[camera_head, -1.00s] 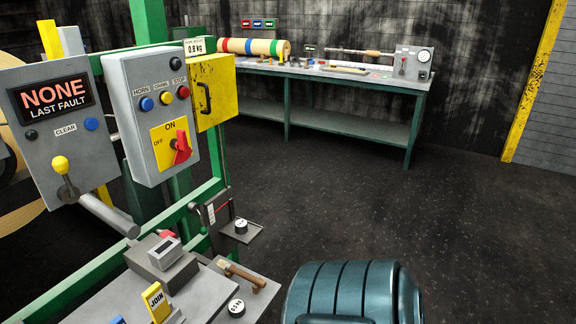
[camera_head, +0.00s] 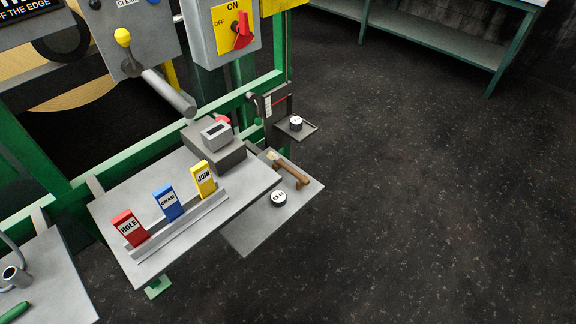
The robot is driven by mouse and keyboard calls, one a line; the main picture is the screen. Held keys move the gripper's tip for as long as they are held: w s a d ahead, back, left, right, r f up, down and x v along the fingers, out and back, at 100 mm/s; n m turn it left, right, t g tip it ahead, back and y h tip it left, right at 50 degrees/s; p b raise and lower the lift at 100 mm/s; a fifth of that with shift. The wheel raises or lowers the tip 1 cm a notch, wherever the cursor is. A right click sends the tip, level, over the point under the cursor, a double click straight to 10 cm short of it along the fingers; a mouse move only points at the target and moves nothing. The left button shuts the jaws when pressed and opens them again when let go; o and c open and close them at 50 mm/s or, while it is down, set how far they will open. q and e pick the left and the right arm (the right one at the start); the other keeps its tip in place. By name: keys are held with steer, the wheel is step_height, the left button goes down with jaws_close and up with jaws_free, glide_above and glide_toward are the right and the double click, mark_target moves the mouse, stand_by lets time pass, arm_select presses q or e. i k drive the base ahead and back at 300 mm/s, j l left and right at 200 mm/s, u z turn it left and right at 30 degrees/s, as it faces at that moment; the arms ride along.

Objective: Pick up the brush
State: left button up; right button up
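A brown wooden-handled tool with a pale end, which looks like the brush (camera_head: 291,173), lies on the small grey lower shelf (camera_head: 245,237) right of the tag plate. Its pale end points up-left, partly at the edge of the larger plate, and its darker end points right. It is small in the view, so its bristles are hard to make out. Neither of my grippers is in view.
A grey block device (camera_head: 215,144) and red, blue and yellow tags (camera_head: 168,202) are on the grey plate to the left. A green frame rail (camera_head: 130,155) runs behind. Dark floor (camera_head: 430,210) is clear at right.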

mark_target(275, 158)
steer(key=u, duration=3.05)
steer(key=z, duration=3.05)
steer(key=u, duration=0.35)
steer(key=i+l+u, duration=0.1)
steer(key=l+u, duration=0.4)
steer(key=l, duration=0.15)
steer(key=l+u, duration=0.5)
steer(key=l, duration=0.2)
